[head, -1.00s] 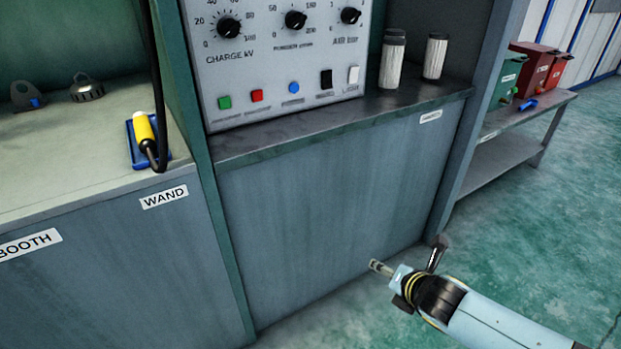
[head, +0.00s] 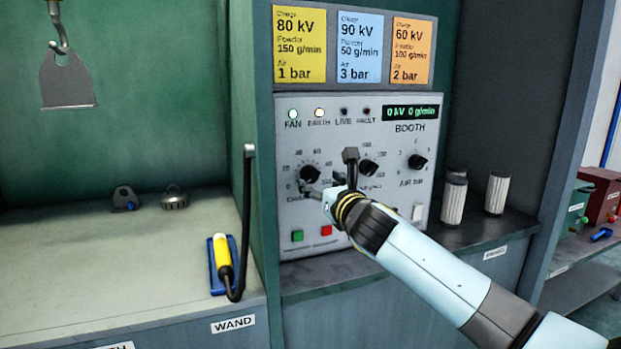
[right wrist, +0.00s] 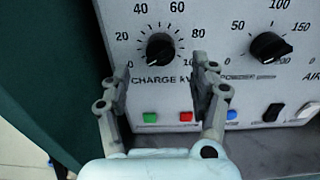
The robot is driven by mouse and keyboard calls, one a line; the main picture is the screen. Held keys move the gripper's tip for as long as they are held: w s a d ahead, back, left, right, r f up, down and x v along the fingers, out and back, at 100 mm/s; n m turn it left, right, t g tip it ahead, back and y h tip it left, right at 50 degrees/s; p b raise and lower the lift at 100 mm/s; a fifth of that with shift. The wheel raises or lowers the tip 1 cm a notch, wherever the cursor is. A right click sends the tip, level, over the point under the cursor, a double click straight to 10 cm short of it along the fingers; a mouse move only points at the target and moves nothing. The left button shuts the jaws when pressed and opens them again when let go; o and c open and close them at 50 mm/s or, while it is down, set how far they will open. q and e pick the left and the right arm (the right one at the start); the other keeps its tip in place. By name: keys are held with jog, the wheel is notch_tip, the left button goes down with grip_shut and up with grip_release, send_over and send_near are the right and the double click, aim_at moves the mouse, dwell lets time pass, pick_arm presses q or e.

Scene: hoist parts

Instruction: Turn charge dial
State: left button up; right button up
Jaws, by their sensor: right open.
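The charge dial (right wrist: 160,47) is a black knob with a white pointer line, on a scale marked from 0 to 100, on the white control panel (head: 440,170). In the head view the charge dial (head: 310,173) is at the panel's left. My right gripper (right wrist: 163,70) is open and empty, its two fingers just below the knob, one to each side in the right wrist view. In the head view my right gripper (head: 328,180) is in front of the panel and partly hides the charge label. Whether it touches the panel I cannot tell. My left gripper is out of view.
The powder dial (head: 368,168) and air dial (head: 417,161) sit right of the charge dial. Green (head: 297,236) and red (head: 326,231) buttons lie below. Setting cards (head: 359,48) hang above; white cylinders (head: 497,193) stand right.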

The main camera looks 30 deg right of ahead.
aim_at(314, 178)
jog(key=x, duration=0.5)
jog(key=shift+w, duration=0.15)
jog(key=c, duration=1.2)
